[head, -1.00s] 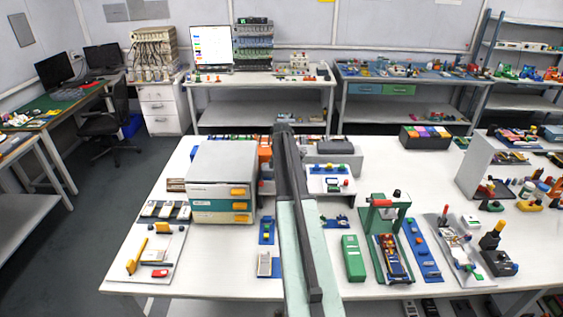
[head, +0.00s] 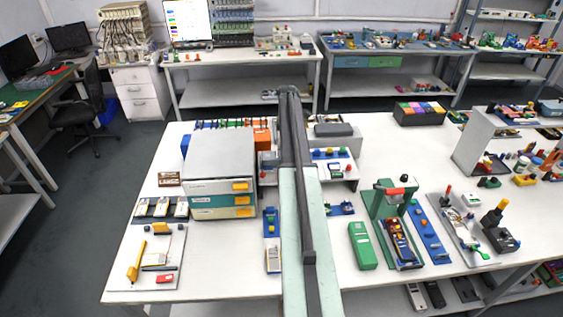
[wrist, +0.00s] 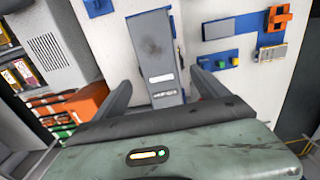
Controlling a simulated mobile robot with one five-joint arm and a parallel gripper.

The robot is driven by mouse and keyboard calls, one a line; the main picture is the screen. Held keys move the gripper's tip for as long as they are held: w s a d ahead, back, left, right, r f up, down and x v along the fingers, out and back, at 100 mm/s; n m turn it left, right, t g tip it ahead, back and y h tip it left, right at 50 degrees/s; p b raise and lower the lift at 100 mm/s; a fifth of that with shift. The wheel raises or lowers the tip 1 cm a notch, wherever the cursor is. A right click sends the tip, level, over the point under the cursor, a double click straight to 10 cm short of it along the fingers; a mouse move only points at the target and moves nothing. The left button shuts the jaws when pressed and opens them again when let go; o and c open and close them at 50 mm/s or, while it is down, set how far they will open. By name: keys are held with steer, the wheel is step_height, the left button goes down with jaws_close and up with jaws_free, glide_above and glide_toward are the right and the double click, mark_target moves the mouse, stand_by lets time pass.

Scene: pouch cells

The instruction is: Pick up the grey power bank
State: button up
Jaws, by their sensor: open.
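A dark grey, flat block that looks like the grey power bank (head: 333,130) lies at the back of the white table, on a low stand just right of my arm. In the wrist view a grey block with white labels (wrist: 156,52), probably the same one, lies ahead between the two dark fingers. My gripper (wrist: 162,82) is open, with a finger on either side of the block's near end. I cannot tell how far above it the fingers are. In the head view my arm hides the fingers and part of the table.
A grey-white boxed instrument (head: 221,175) stands left of my arm. Orange bins (wrist: 72,105) lie left of the gripper. Blue holders (wrist: 220,27) are to its right. A green device (head: 363,245) and a green press (head: 388,215) stand at the front right.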

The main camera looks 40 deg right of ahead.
steer(key=shift+w+a+f, duration=0.1)
steer(key=shift+w+f, duration=0.15)
steer(key=shift+f, duration=0.35)
steer(key=f+b, duration=0.5)
steer(key=shift+w+a+f, duration=0.1)
steer(key=shift+a+f, duration=0.05)
steer(key=shift+a, duration=0.1)
steer(key=shift+r, duration=0.2)
jaws_close()
